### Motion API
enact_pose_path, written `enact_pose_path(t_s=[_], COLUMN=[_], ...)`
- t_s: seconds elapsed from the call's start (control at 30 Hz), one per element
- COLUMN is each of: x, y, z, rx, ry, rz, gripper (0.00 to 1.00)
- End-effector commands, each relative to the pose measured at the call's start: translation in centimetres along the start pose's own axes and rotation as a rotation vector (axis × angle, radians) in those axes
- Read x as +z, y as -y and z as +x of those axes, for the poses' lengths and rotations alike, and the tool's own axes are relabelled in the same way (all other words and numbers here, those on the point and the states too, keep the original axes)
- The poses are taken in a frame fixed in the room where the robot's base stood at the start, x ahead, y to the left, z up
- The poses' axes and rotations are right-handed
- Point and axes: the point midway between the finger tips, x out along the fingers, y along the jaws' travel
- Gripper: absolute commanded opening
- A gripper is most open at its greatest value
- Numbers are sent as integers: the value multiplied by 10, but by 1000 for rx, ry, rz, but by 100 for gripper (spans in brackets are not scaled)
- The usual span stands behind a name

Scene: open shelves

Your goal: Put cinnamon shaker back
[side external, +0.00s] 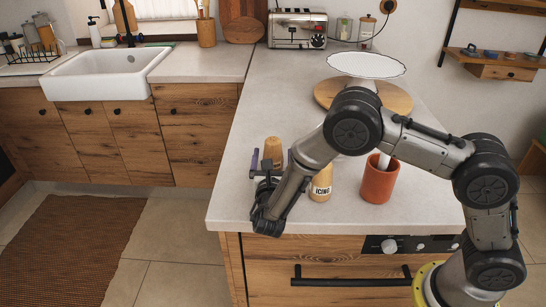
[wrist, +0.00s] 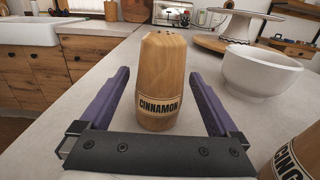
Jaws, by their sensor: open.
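My gripper (wrist: 160,92) is open, with one purple finger on each side of the shaker. Gaps show between the fingers and the shaker, and I cannot see contact. In the side external view my gripper (side external: 272,162) is low near the counter's front-left part.
The icing shaker (side external: 321,184) stands right of my gripper, near an orange-brown pot (side external: 379,180). A white bowl (wrist: 260,71) is right of the cinnamon shaker. A cake stand (side external: 366,65), wooden board (side external: 395,98) and toaster (side external: 297,29) are farther back. Wall shelves (side external: 500,63) hang at right.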

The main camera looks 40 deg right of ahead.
Motion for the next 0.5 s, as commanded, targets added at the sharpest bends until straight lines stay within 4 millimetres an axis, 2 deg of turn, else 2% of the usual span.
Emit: enact_pose_path(t_s=[0.17,0.5], x=[2,2], y=[-1,-1], z=[-20,-88], rx=[5,5], ry=[0,0], rz=[0,1], gripper=[97,97])
